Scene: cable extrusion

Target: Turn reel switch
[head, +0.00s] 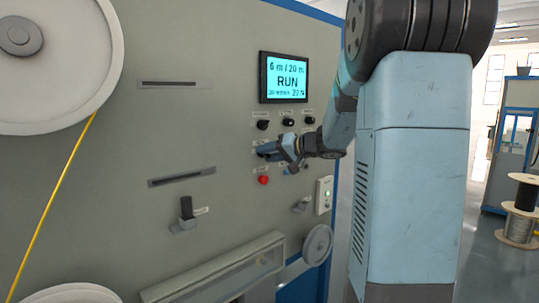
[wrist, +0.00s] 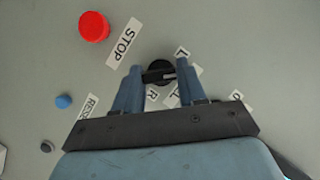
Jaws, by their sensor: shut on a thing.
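The reel switch (wrist: 158,66) is a black rotary knob on the grey panel, in the upper middle of the wrist view. My gripper (wrist: 158,76) is shut on the knob, with one blue finger on each side of it. A pale mark on the knob's bar points right in the wrist view. Nearby labels are partly hidden by the fingers, so the switch's name and positions cannot be read fully. In the head view my gripper (head: 275,154) reaches the panel just below the upper row of knobs and mostly covers the switch.
A red button (wrist: 94,26) beside a STOP label and a blue button (wrist: 64,101) are close to my gripper. The screen (head: 285,78) reads RUN and 6 m / 20 m. Black knobs (head: 288,122) sit above my gripper. A large reel (head: 60,60) with yellow cable is at left.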

